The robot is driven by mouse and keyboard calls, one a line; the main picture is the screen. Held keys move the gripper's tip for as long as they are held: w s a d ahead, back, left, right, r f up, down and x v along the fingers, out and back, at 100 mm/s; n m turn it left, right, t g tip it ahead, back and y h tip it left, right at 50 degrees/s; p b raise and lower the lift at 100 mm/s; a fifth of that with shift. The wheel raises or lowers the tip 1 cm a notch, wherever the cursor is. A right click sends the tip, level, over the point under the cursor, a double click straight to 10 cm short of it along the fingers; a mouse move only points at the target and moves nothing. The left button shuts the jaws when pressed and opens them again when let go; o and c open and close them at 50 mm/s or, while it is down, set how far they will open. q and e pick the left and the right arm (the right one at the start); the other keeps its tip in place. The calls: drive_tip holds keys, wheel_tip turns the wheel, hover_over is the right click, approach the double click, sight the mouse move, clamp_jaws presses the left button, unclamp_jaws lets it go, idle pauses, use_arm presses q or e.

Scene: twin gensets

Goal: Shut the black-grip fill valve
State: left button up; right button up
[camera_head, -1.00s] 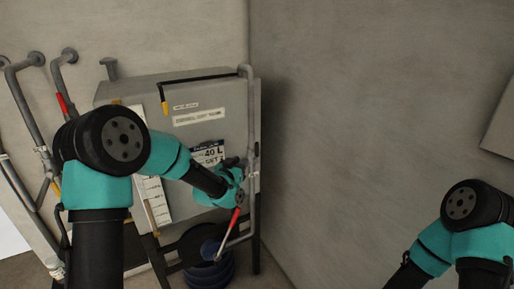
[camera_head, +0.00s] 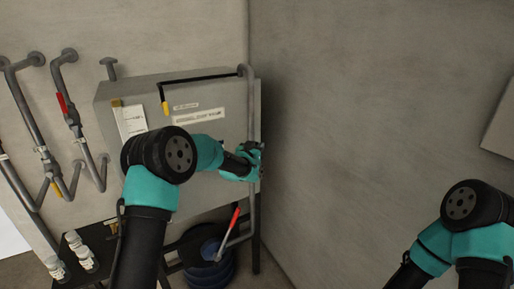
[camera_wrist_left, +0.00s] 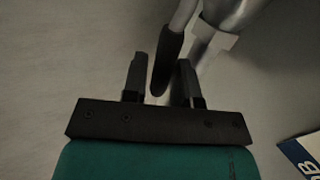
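The black grip (camera_wrist_left: 168,62) of the fill valve shows in the left wrist view, on a metal lever beside a silver valve body and pipe (camera_wrist_left: 222,15). My left gripper (camera_wrist_left: 161,62) is open, with the grip between its two fingers. The grip lies nearer the right finger, and I cannot tell whether they touch. In the head view my left gripper (camera_head: 258,158) is at the vertical grey pipe (camera_head: 251,110) on the tank's right edge. There the gripper hides the valve and its grip. My right gripper is out of view.
The grey tank (camera_head: 215,95) stands near the wall corner. A red-handled lever (camera_head: 235,218) sits low on the same pipe. A yellow-tipped handle (camera_head: 165,108) hangs on the tank front. Pipes with a red-handled valve (camera_head: 62,104) stand at left.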

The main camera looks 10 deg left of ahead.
use_arm(q)
drive_tip(key=shift+w, duration=0.1)
drive_tip(key=shift+c, duration=0.2)
clamp_jaws()
drive_tip(key=shift+d, duration=0.1)
